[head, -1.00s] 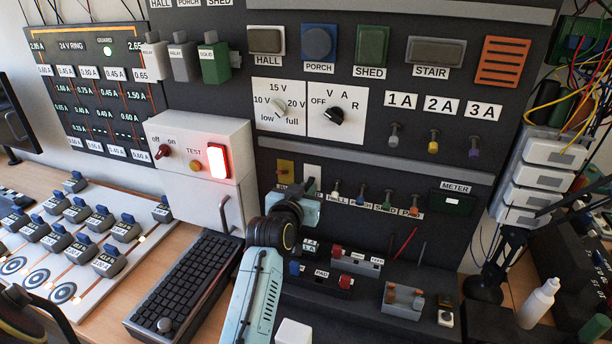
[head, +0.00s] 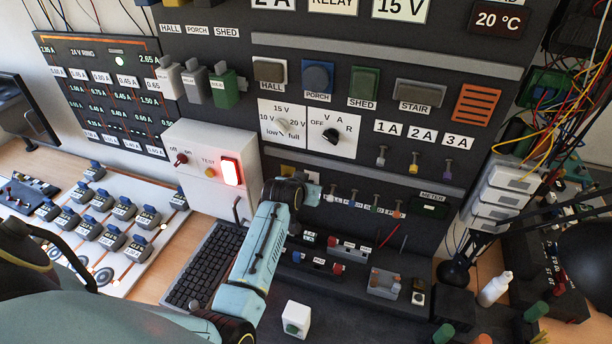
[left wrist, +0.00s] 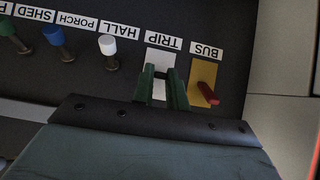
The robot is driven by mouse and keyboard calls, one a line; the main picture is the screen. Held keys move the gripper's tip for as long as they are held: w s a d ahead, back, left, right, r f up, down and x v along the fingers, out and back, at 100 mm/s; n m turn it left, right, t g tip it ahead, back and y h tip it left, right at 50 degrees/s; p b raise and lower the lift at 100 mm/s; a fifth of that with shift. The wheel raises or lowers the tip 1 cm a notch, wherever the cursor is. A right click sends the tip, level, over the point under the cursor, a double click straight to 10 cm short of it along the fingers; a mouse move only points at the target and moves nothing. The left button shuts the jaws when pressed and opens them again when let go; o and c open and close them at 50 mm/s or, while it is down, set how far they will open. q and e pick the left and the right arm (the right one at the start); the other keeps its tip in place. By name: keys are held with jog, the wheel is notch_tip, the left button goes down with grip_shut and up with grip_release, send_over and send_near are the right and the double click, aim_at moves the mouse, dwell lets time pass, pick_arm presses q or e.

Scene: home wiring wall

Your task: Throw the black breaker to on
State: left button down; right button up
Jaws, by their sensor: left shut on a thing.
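The black breaker (left wrist: 160,73) is a small dark lever on a white plate under the upside-down TRIP label in the left wrist view. My left gripper (left wrist: 162,77) has its two green fingers around it, shut on it, and they hide most of the lever. In the head view my left gripper (head: 312,194) is at the lower part of the panel, in front of this plate, and covers the breaker. Beside it in the wrist view is a red lever (left wrist: 208,95) on a yellow plate labelled BUS. My right gripper is in neither view.
Several small coloured toggles, including a white one (left wrist: 107,44) labelled HALL, line the panel on the other side of the breaker. A white box with a lit red switch (head: 230,172) stands out left of my gripper. A keyboard (head: 205,265) lies below.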

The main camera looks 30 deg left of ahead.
pick_arm(q)
jog(key=p, duration=0.1)
jog(key=r+g+p, duration=0.1)
jog(key=shift+w+r+g+p, duration=0.1)
jog(key=shift+w+g+p, duration=0.1)
jog(key=shift+g+p, duration=0.15)
jog(key=shift+w+r+g+h, duration=0.15)
jog(key=shift+g+h, duration=0.1)
jog(key=shift+g, duration=0.4)
jog(key=shift+w+r+g+h, duration=0.1)
jog(key=shift+g+h, duration=0.15)
jog(key=shift+g, duration=0.35)
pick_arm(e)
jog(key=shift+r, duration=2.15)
pick_arm(q)
jog(key=shift+a, duration=0.1)
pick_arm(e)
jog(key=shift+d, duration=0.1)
pick_arm(q)
jog(key=c, duration=1.4)
grip_release()
jog(key=shift+r, duration=0.1)
jog(key=v, duration=1.3)
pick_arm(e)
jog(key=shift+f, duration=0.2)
pick_arm(q)
jog(key=shift+r, duration=0.1)
